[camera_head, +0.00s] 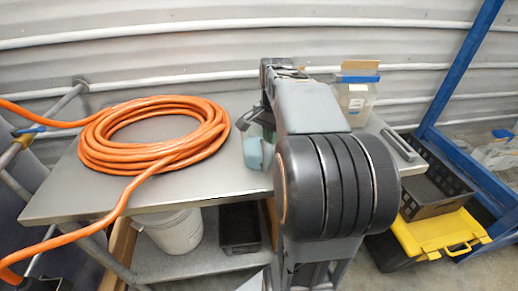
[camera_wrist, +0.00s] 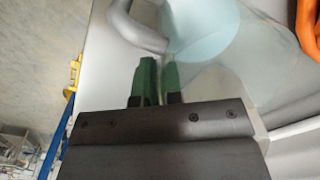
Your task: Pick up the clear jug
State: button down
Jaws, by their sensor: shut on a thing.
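The clear jug (camera_wrist: 235,75) fills the upper right of the wrist view as a see-through body with a pale blue round area. In the head view a pale blue-green part of it (camera_head: 253,153) shows just left of my arm; the rest is hidden behind the arm. My gripper (camera_wrist: 161,82) has green fingers close together at the jug's left side in the wrist view. It is shut on the jug; the exact contact is hard to see. Whether the jug touches the table cannot be told.
A coiled orange hose (camera_head: 98,135) lies on the metal table (camera_head: 60,193), left of the jug. A clear container with a blue band (camera_head: 357,100) stands at the back right. A grey bar (camera_head: 398,146) lies at the right edge. A black crate (camera_head: 428,208) and yellow-lidded box (camera_head: 440,235) stand beside the table.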

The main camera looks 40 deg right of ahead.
jog(key=shift+r, duration=0.15)
jog(key=shift+r, duration=0.7)
jog(key=s+a+r, duration=0.3)
jog(key=s+r, duration=0.8)
jog(key=s, duration=0.2)
jog(key=shift+s+a+r+p, duration=0.2)
jog(key=shift+s+a+p, duration=0.05)
jog(key=shift+a+p, duration=0.15)
